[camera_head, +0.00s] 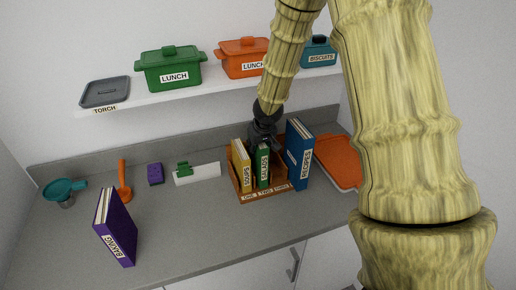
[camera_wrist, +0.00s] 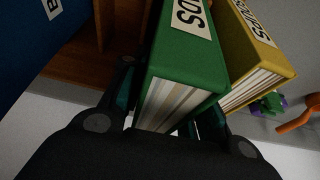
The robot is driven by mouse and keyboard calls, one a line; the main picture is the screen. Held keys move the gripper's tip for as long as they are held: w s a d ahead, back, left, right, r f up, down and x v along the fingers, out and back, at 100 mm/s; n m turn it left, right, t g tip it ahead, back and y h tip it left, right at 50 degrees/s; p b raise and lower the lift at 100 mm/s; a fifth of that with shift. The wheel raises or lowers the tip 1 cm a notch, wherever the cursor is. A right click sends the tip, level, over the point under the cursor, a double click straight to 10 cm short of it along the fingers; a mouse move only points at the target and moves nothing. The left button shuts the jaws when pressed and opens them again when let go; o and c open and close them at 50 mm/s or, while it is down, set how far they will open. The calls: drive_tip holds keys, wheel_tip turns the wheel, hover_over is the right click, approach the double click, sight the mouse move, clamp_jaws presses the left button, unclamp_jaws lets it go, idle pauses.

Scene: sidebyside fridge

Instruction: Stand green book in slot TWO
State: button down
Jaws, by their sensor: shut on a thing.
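The green book (camera_head: 263,168), labelled SALADS, is upright in the middle of the wooden rack (camera_head: 264,196), above the label TWO. The rack's front lip hides its lower edge, so I cannot tell whether it rests on the floor. My gripper (camera_head: 264,137) is shut on the book's upper part. In the wrist view the fingers (camera_wrist: 168,112) lie on either side of the green book (camera_wrist: 186,65). The yellow book (camera_head: 241,166) stands at the label ONE, close beside the green one. The label THREE is on the right, where bare wood shows in the wrist view.
A blue book (camera_head: 299,155) stands close to the rack's right side. An orange tray (camera_head: 338,160) is farther right. A purple book (camera_head: 116,228) stands at the front left; a funnel (camera_head: 65,190) and sponge (camera_head: 155,174) are behind. A shelf (camera_head: 200,88) with pots hangs above.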

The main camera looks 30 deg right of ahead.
drive_tip(key=c, duration=1.4)
unclamp_jaws()
drive_tip(key=shift+o, duration=0.2)
drive_tip(key=shift+v, duration=6.15)
